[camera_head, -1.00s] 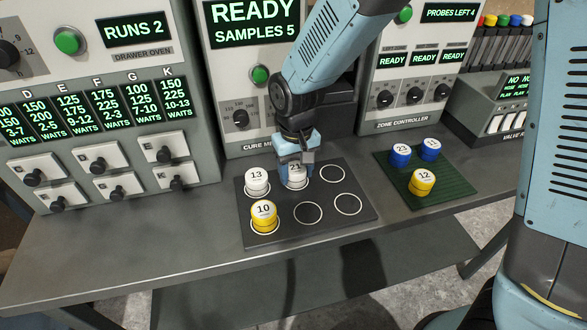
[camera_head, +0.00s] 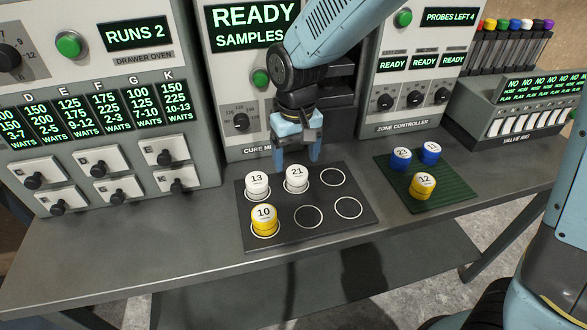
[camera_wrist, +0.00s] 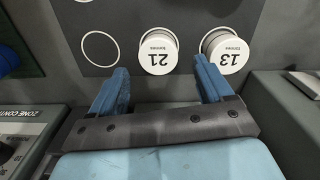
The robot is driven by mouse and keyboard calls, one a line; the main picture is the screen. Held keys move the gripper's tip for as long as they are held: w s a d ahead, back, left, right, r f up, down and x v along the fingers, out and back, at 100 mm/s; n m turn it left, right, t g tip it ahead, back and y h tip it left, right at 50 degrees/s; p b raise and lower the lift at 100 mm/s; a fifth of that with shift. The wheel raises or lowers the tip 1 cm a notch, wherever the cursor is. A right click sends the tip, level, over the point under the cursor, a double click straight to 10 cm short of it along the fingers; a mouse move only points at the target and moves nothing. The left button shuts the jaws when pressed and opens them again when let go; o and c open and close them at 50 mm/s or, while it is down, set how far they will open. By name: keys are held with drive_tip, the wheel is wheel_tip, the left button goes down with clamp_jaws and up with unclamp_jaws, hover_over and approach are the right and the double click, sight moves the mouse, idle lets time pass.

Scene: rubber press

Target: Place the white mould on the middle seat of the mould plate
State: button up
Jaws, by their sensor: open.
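The dark mould plate (camera_head: 290,237) lies on the bench with two rows of ringed seats. White mould 21 (camera_head: 297,180) stands upright on the middle seat of its back row. White mould 13 (camera_head: 257,186) stands on the back-left seat. Yellow mould 10 (camera_head: 264,221) stands on the front-left seat. My gripper (camera_head: 297,156) is open and empty, raised just behind mould 21 and apart from it. In the wrist view, mould 21 (camera_wrist: 157,52) lies beyond and between the open fingertips, with mould 13 (camera_wrist: 226,50) to its right.
A green mat (camera_head: 440,197) at the right bears two blue moulds and a yellow mould 12 (camera_head: 422,185). The cure meter (camera_head: 240,60) stands close behind the gripper, between the drawer oven (camera_head: 100,90) and zone controller (camera_head: 415,75). Three plate seats are empty.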

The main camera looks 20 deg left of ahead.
sight(297, 171)
wheel_tip(297, 171, up, 6)
drive_tip(key=shift+r, duration=0.15)
idle(0.3)
drive_tip(key=w+d+r+m+t+y, duration=0.1)
drive_tip(key=w+d+r, duration=0.15)
drive_tip(key=d, duration=0.35)
drive_tip(key=w+d+r+m, duration=0.1)
drive_tip(key=d+r, duration=0.3)
drive_tip(key=d, duration=0.2)
drive_tip(key=s+d+r+m+t, duration=0.1)
drive_tip(key=s+d+r+m, duration=0.1)
drive_tip(key=d, duration=0.6)
drive_tip(key=s+d+r+m+t, duration=0.2)
drive_tip(key=s+d, duration=0.2)
drive_tip(key=d, duration=0.5)
drive_tip(key=s+d+r+m+t+h, duration=0.1)
drive_tip(key=s+d+r+m, duration=0.1)
drive_tip(key=d, duration=0.7)
drive_tip(key=shift+s+t, duration=0.3)
drive_tip(key=shift+s, duration=0.35)
